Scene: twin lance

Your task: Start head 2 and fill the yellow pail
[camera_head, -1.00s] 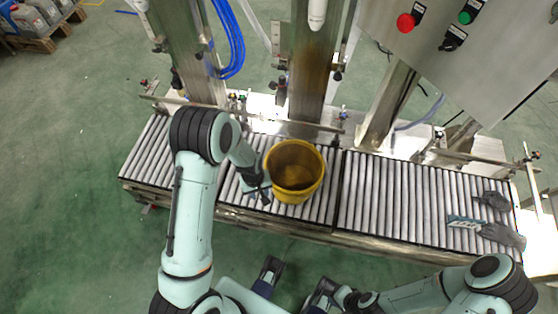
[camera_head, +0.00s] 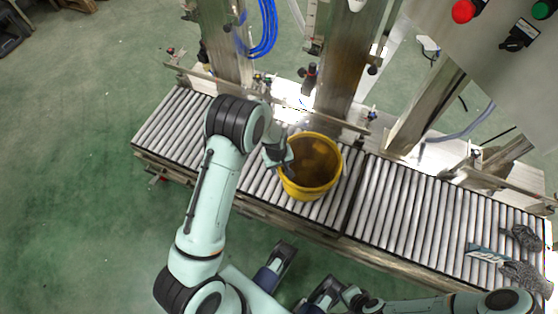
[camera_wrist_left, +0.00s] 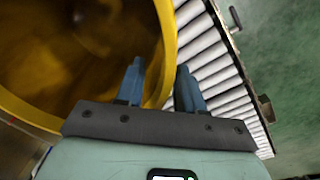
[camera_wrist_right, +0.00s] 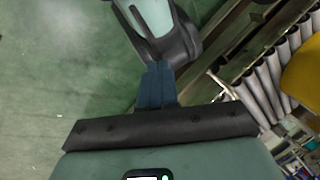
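The yellow pail (camera_head: 332,180) stands upright on the roller conveyor, open at the top; its inside looks brownish yellow. My left gripper (camera_head: 288,168) is at the pail's left rim. In the left wrist view its two blue fingers (camera_wrist_left: 158,75) are apart, one over the inside of the pail (camera_wrist_left: 165,25) and one outside, with a gap visible. My right gripper (camera_wrist_right: 157,70) is shut and empty, low in front of the conveyor. A control panel (camera_head: 480,70) at the upper right carries a red button (camera_head: 463,11), a green button (camera_head: 544,9) and a black switch (camera_head: 520,34). No head number is readable.
The roller conveyor (camera_head: 400,205) runs across, with steel columns (camera_head: 345,75) and a white nozzle (camera_head: 357,4) behind it. Grey gloves (camera_head: 525,275) lie at its right end. A guide rail runs behind the pail.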

